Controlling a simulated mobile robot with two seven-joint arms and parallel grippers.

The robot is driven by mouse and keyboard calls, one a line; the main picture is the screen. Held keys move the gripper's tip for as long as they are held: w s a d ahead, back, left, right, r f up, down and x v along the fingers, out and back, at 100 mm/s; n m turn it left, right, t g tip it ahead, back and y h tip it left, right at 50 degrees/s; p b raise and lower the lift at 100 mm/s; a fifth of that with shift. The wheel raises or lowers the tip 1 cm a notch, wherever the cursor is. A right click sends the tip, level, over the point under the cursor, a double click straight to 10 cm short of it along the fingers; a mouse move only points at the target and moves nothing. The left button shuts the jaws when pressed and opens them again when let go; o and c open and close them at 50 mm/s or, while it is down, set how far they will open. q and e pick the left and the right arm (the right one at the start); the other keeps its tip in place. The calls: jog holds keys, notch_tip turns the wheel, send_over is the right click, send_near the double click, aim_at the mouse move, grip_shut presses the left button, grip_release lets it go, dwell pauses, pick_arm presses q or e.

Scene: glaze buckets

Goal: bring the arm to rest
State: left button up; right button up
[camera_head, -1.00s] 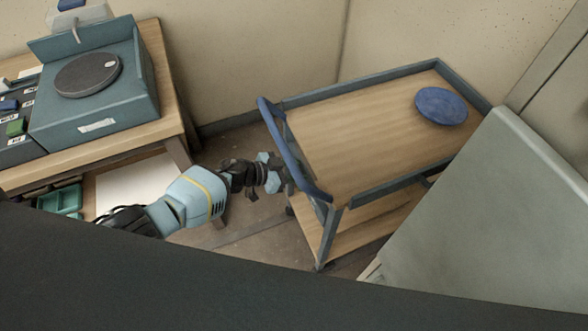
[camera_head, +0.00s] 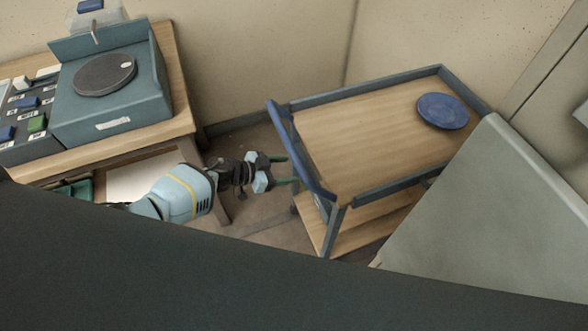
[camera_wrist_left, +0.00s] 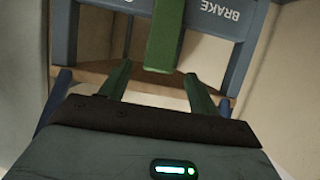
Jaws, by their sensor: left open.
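My left gripper (camera_head: 287,171) is open and empty. Its arm reaches in from the left, and its fingers point right toward the blue handle (camera_head: 298,150) of the cart (camera_head: 365,135). In the left wrist view the two green fingers (camera_wrist_left: 155,88) stand apart with nothing between them. The cart's frame with the word BRAKE (camera_wrist_left: 222,14) shows beyond them, and a green bar hangs in the upper middle. I cannot tell whether the fingers touch the cart. My right gripper is not in view.
A blue round plate (camera_head: 442,111) lies on the cart's wooden top. At the left a wooden table (camera_head: 172,90) carries a teal box with a dark disc (camera_head: 105,74) and small coloured blocks. A pale grey panel (camera_head: 480,220) stands at the right. Floor shows between table and cart.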

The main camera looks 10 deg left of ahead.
pick_arm(q)
jog(key=shift+v, duration=0.85)
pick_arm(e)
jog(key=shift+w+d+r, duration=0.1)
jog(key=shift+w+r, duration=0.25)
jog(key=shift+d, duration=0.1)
pick_arm(q)
jog(key=s+d+f+n+t+y, duration=0.1)
jog(key=s+d+n+t, duration=0.15)
jog(key=s, duration=0.45)
jog(key=s+d+f+n+t+y, duration=0.1)
jog(key=s+d+n+t+y, duration=0.15)
jog(key=s, duration=0.35)
jog(key=s+a+n+g+y, duration=0.1)
jog(key=s+a, duration=0.4)
jog(key=s, duration=0.6)
jog(key=s+a+n+g+y+p, duration=0.1)
jog(key=s+a+n+g+y, duration=0.1)
jog(key=s, duration=1)
jog(key=a+n+y, duration=0.1)
jog(key=a+y, duration=0.1)
jog(key=shift+a+g+y, duration=0.3)
jog(key=shift+a+y, duration=0.05)
jog(key=shift+a, duration=0.05)
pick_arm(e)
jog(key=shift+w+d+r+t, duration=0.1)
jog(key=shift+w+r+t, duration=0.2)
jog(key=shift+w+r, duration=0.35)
